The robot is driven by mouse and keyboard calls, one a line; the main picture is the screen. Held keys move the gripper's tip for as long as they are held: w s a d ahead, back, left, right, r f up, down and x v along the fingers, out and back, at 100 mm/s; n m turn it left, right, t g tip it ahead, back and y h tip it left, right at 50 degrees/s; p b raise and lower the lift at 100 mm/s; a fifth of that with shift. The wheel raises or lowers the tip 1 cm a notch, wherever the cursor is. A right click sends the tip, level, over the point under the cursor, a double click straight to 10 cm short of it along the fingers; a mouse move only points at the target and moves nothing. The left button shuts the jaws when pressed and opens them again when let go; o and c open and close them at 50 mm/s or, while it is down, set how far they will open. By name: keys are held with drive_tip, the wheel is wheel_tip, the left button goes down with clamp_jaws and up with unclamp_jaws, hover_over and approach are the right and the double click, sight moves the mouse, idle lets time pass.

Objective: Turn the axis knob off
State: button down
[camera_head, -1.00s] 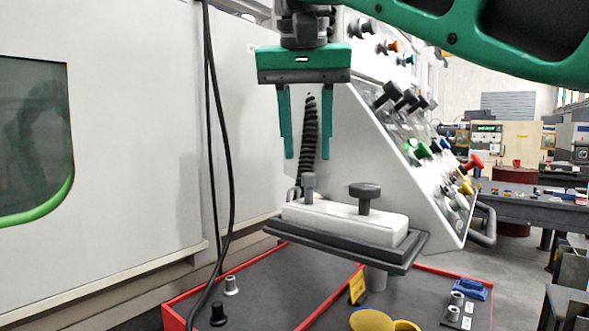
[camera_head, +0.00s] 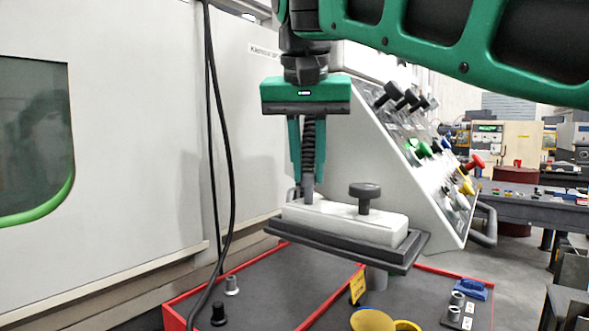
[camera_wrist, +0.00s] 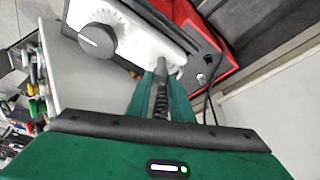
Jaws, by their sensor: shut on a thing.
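A white control box (camera_head: 335,221) on a dark plate carries a dark round knob (camera_head: 364,190) on its right and a slim grey post-like knob (camera_head: 308,193) on its left. My gripper (camera_head: 308,178) points down over the left end, with its green fingers closed around the top of the grey post. In the wrist view the fingers (camera_wrist: 164,78) come together at the grey post (camera_wrist: 159,66). The dark round knob (camera_wrist: 97,41) sits apart from them on a dial with marks. Which of the two is the axis knob I cannot tell.
A slanted panel (camera_head: 360,150) with several coloured knobs stands behind right. A red-edged tray (camera_head: 265,285) lies below, with small parts and yellow cups (camera_head: 372,320). A black cable (camera_head: 222,150) hangs at left, before the pale machine wall (camera_head: 120,180).

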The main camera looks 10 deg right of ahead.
drive_tip(key=shift+d+n+y, duration=0.1)
drive_tip(key=shift+n+y, duration=0.5)
drive_tip(key=shift+n, duration=1.1)
drive_tip(key=c, duration=1.6)
unclamp_jaws()
drive_tip(key=v, duration=1.1)
